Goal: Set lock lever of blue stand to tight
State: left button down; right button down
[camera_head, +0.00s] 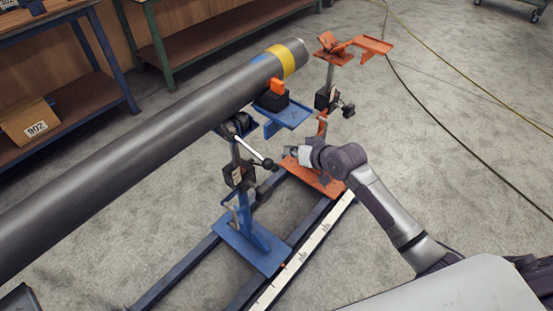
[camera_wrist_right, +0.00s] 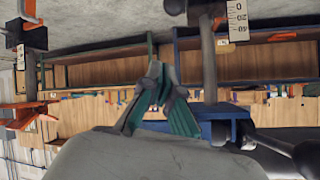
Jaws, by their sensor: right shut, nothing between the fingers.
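The blue stand (camera_head: 243,215) stands upright on the floor rails under the pipe. A lever with a pale rod and a black ball end (camera_head: 268,163) slants down to the right from its upper part. A black clamp block (camera_head: 238,176) sits lower on the post, with a dark knob (camera_head: 264,189) at its right. Which one is the lock lever is not clear. My right gripper (camera_head: 291,151) is a little right of the ball end, apart from it. In the wrist view its fingers (camera_wrist_right: 163,85) are together and empty. My left gripper is not seen.
The long grey pipe (camera_head: 150,135) with a yellow band runs above the blue stand. An orange stand (camera_head: 325,178) is close behind my right gripper. Workbenches (camera_head: 200,38) line the back. The floor at right is mostly clear, with cables (camera_head: 445,125).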

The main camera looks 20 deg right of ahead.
jog(key=w+a+f, duration=0.1)
jog(key=f, duration=0.1)
jog(key=w+a+f, duration=0.1)
jog(key=w+f, duration=0.1)
jog(key=f, duration=0.1)
jog(key=w+a+f, duration=0.1)
jog(key=f, duration=0.1)
jog(key=shift+w+a+f, duration=0.1)
jog(key=shift+w+f, duration=0.05)
jog(key=shift+f, duration=0.25)
jog(key=shift+f+b, duration=0.1)
jog(key=shift+b, duration=0.25)
